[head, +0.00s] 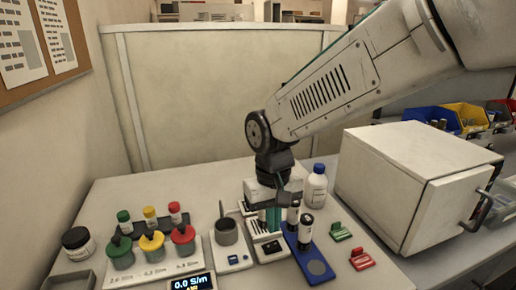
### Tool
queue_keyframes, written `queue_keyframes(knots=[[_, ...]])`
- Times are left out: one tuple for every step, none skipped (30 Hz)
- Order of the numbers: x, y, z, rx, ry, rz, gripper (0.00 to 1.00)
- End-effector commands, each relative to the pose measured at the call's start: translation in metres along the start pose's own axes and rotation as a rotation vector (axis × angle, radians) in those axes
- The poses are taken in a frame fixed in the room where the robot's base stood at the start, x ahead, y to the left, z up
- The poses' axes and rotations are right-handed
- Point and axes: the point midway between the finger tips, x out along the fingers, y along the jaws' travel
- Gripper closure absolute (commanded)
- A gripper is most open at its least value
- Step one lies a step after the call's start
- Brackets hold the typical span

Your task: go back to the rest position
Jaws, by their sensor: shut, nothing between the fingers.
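My gripper (270,221) points down over the middle of the bench, with its teal fingers together and nothing seen between them. The fingertips are just above or at a small white device with a dark slotted top (268,250); I cannot tell whether they touch. Right beside the gripper, a blue stand (313,265) holds two black-and-white cylinders, a rear one (293,214) and a front one (305,231), both upright. The stand's front round place is bare. My arm reaches in from the upper right, and my gripper hides part of the bench behind it.
A white bottle with blue cap (317,186) stands close behind the gripper. A large white box (405,185) fills the right. Green (340,232) and red (361,259) blocks lie nearby. A grey cup device (228,235) and several colour-lidded pots are left. A panel (220,95) closes the back.

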Motion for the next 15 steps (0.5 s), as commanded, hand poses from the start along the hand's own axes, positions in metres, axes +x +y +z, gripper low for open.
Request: queue_keyframes(knots=[[0.0, 0.005, 0.017, -0.016, -0.024, 0.005, 1.0], [-0.002, 0.011, 0.026, -0.021, -0.033, 0.006, 1.0], [-0.006, 0.019, 0.038, -0.021, -0.04, 0.006, 1.0], [-0.01, 0.027, 0.048, -0.02, -0.044, 0.005, 1.0], [-0.014, 0.035, 0.057, -0.015, -0.046, 0.004, 1.0], [-0.018, 0.045, 0.071, -0.006, -0.048, 0.002, 1.0], [-0.022, 0.053, 0.082, 0.001, -0.047, 0.0, 1.0], [-0.026, 0.061, 0.092, 0.011, -0.046, -0.002, 1.0], [-0.03, 0.071, 0.107, 0.024, -0.041, -0.005, 1.0], [-0.033, 0.078, 0.118, 0.036, -0.037, -0.007, 1.0], [-0.036, 0.085, 0.129, 0.049, -0.031, -0.008, 1.0], [-0.039, 0.094, 0.144, 0.067, -0.023, -0.011, 1.0], [-0.041, 0.1, 0.155, 0.083, -0.016, -0.012, 1.0], [-0.043, 0.105, 0.166, 0.099, -0.007, -0.014, 1.0], [-0.045, 0.112, 0.179, 0.121, 0.006, -0.015, 1.0]])
